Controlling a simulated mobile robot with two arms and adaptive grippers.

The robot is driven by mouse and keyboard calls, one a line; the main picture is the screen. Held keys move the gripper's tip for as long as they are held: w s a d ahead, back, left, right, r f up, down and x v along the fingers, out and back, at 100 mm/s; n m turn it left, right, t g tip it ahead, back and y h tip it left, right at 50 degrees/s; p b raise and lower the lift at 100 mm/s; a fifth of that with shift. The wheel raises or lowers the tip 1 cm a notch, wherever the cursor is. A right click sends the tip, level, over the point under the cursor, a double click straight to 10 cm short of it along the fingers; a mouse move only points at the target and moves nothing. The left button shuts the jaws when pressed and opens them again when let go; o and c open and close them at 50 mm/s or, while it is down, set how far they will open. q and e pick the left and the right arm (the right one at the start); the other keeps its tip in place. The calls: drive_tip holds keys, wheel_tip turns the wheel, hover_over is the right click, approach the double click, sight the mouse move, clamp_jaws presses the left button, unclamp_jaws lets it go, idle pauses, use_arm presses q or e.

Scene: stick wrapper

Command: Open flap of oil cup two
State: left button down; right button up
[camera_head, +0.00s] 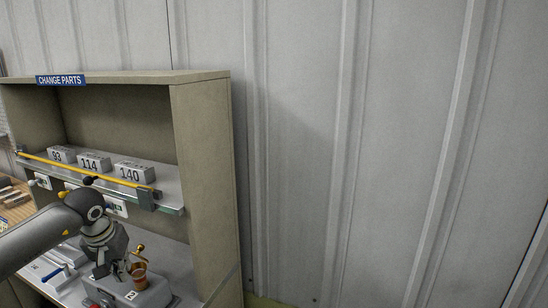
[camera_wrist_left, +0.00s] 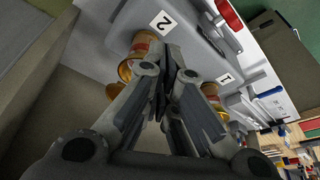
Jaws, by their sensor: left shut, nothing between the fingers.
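Oil cup two (camera_wrist_left: 143,43) is a copper-coloured cup with a brass rim beside the label "2" in the left wrist view. In the head view a copper cup (camera_head: 139,276), apparently the same one, stands right of my left gripper (camera_head: 122,270). A brass flap (camera_head: 138,250) shows above it and seems raised, tilted off the cup's mouth. Oil cup one (camera_wrist_left: 211,92), by label "1", is partly hidden behind a finger. My left gripper (camera_wrist_left: 168,62) is shut and empty, its fingers between the two cups; contact cannot be told. My right gripper is not in view.
The cups sit on a grey machine block inside a beige cabinet (camera_head: 205,180). A shelf above holds numbered metal blocks (camera_head: 134,173) and a yellow rod (camera_head: 70,166) along its front. The cabinet's right wall is close to the cup.

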sight(135, 255)
use_arm(q)
drive_tip(key=shift+w+d, duration=0.25)
drive_tip(key=shift+w, duration=0.4)
drive_tip(key=shift+w+d, duration=0.3)
drive_tip(key=shift+w, duration=0.4)
drive_tip(key=shift+w+d, duration=0.25)
drive_tip(key=shift+w, duration=0.4)
drive_tip(key=shift+r, duration=0.1)
drive_tip(key=shift+w+d+r, duration=0.15)
drive_tip(key=shift+w+r, duration=0.05)
drive_tip(key=shift+s, duration=0.15)
drive_tip(key=shift+s+a+f, duration=0.25)
drive_tip(key=shift+s, duration=0.15)
drive_tip(key=shift+s+a, duration=0.3)
drive_tip(key=shift+s, duration=0.4)
drive_tip(key=shift+s+a, duration=0.3)
drive_tip(key=shift+s, duration=0.45)
drive_tip(key=shift+s+a, duration=0.3)
drive_tip(key=shift+s, duration=0.4)
